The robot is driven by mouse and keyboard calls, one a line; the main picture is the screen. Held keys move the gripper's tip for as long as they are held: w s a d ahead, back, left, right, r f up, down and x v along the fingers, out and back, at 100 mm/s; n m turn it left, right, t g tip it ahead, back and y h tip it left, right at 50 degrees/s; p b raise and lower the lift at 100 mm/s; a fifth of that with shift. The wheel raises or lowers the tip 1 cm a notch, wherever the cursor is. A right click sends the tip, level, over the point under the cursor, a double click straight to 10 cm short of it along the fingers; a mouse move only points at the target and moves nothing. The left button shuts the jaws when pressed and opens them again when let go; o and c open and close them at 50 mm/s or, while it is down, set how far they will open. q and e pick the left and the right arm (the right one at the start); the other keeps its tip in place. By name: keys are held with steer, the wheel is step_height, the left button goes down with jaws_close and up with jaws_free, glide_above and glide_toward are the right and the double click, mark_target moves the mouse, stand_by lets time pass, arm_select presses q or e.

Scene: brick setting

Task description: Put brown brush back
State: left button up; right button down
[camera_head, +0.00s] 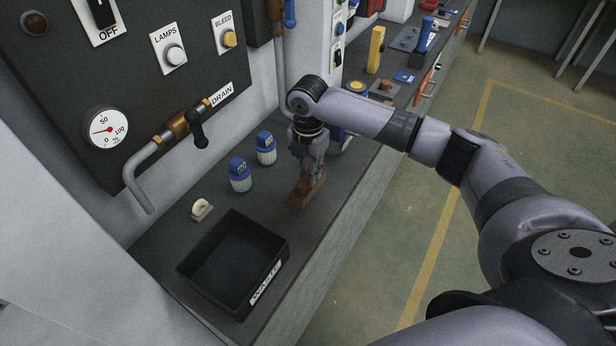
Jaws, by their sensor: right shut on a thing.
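The brown brush (306,190) stands on or just above the dark bench top (345,183), near the bench's front edge. I cannot tell whether it touches the bench. My right gripper (309,171) points down from above and is shut on the brush. Its fingers hide the brush's upper part. My left gripper is not in view.
A black bin (190,268) labelled WASTE stands at the near end of the bench. Two blue-capped bottles (240,178) (266,152) and a tape roll (202,208) stand near the wall. A drain pipe with valve (180,128) juts out from the panel. Tools crowd the far bench.

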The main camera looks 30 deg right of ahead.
steer(key=shift+f, duration=1.65)
steer(key=shift+f, duration=0.1)
steer(key=c, duration=1.4)
jaws_free()
step_height(320, 180, up, 11)
steer(key=shift+f+b, duration=0.15)
steer(key=shift+b, duration=1)
steer(key=shift+r, duration=0.8)
